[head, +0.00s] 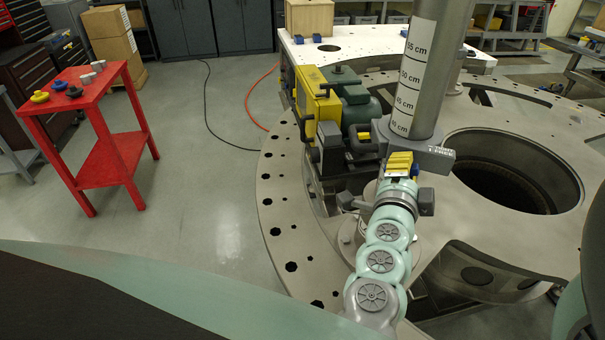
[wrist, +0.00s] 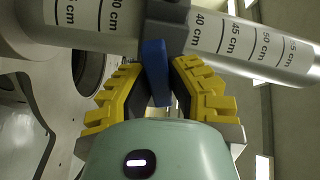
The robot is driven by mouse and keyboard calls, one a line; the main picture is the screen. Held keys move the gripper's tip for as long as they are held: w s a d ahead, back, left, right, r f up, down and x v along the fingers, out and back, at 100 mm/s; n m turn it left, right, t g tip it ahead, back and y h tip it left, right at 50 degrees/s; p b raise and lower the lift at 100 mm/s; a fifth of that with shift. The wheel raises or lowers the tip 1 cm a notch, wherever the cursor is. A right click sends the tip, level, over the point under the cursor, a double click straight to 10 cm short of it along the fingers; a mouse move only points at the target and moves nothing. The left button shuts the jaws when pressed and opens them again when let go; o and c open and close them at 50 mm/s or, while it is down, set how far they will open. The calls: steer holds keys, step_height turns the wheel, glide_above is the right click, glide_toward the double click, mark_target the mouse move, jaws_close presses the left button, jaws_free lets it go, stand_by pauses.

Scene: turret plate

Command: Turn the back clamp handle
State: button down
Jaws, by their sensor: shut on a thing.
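A grey clamp collar (head: 428,160) sits around the upright metal column (head: 425,70) with a centimetre scale on it. The collar carries small lettering. In the wrist view the same dark collar (wrist: 168,12) wraps the column (wrist: 235,40), and a blue clamp handle (wrist: 155,66) sticks out from it. In the wrist view my gripper (wrist: 160,80) is shut on the blue handle, with one finger on each side.
A yellow box with a green motor (head: 318,100) stands left of the column on the round metal plate (head: 275,215). A large round hole (head: 515,175) lies to the right. A red table (head: 100,100) with small knobs stands far left; the floor between is clear.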

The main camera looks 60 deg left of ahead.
steer(key=shift+f+m+b, duration=0.1)
steer(key=shift+m+b, duration=0.8)
steer(key=shift+m, duration=1)
steer(key=c, duration=0.9)
jaws_free()
steer(key=shift+s, duration=0.1)
steer(key=v, duration=1.1)
steer(key=shift+s+d, duration=0.25)
steer(key=shift+s, duration=0.1)
